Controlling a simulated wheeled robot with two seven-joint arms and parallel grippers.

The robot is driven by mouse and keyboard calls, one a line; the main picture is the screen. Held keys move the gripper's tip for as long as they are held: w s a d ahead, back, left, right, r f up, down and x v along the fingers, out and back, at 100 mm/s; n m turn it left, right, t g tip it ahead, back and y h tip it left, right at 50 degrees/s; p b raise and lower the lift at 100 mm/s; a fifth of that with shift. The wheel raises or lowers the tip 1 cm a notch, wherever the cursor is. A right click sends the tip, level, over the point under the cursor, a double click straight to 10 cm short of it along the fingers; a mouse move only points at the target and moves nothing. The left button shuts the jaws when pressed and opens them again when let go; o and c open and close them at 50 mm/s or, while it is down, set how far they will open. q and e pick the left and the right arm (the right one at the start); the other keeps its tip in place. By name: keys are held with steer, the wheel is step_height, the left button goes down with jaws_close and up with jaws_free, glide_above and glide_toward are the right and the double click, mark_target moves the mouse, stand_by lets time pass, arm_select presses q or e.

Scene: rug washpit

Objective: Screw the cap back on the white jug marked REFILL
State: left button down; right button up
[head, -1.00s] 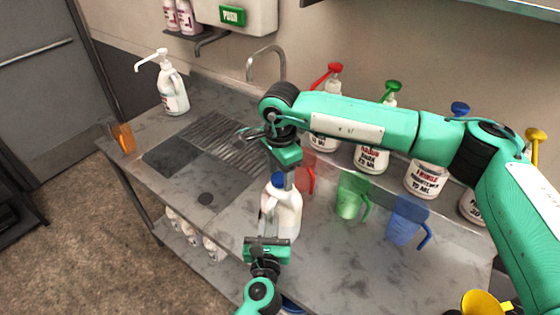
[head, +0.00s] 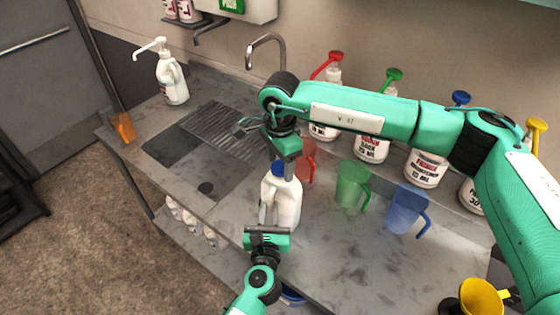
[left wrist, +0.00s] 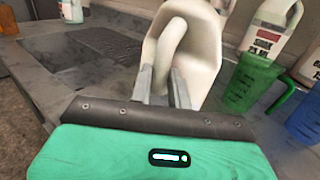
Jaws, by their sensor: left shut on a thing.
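The white jug (head: 287,203) stands upright on the grey counter, partly behind my arms. Its REFILL marking is not readable from here. A blue cap (head: 278,169) shows at the jug's mouth. My left gripper (head: 268,226) is low at the jug's near side; in the left wrist view its fingers (left wrist: 165,86) are shut on the jug's handle (left wrist: 166,50). My right gripper (head: 284,168) points down from above, its fingertips at the cap. Its far finger is hidden, so I cannot tell if it grips the cap or if the cap is seated.
Red (head: 306,163), green (head: 350,187) and blue (head: 403,212) measuring cups stand right of the jug. Pump bottles (head: 371,146) line the wall. A sink drainer (head: 228,128) and tap (head: 268,40) lie behind left. A yellow funnel (head: 480,299) is at lower right.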

step_height(320, 180, up, 12)
stand_by(0.7)
arm_select(q)
steer(key=c, duration=1.2)
jaws_free()
steer(key=shift+c, duration=0.2)
steer(key=shift+s, duration=0.1)
